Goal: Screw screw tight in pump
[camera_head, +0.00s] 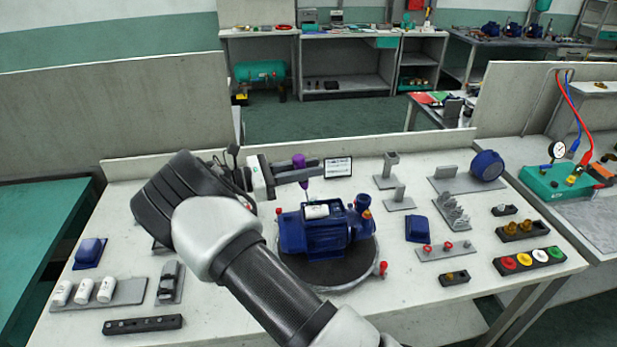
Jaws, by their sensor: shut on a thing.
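The blue pump (325,238) stands on a round dark turntable (354,280) in the middle of the bench. A white cylindrical part (317,211) sits on its top. My gripper (299,173) is behind and above the pump, shut on a purple-handled tool (299,160) that looks like a screwdriver. The screw itself cannot be made out.
A small display (338,167) stands behind the gripper. Grey holders with parts (445,248) fill the bench's right side. A row of coloured caps (530,260) is at the far right. White cylinders (83,292) and a blue part (89,252) lie at the left. The front middle is clear.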

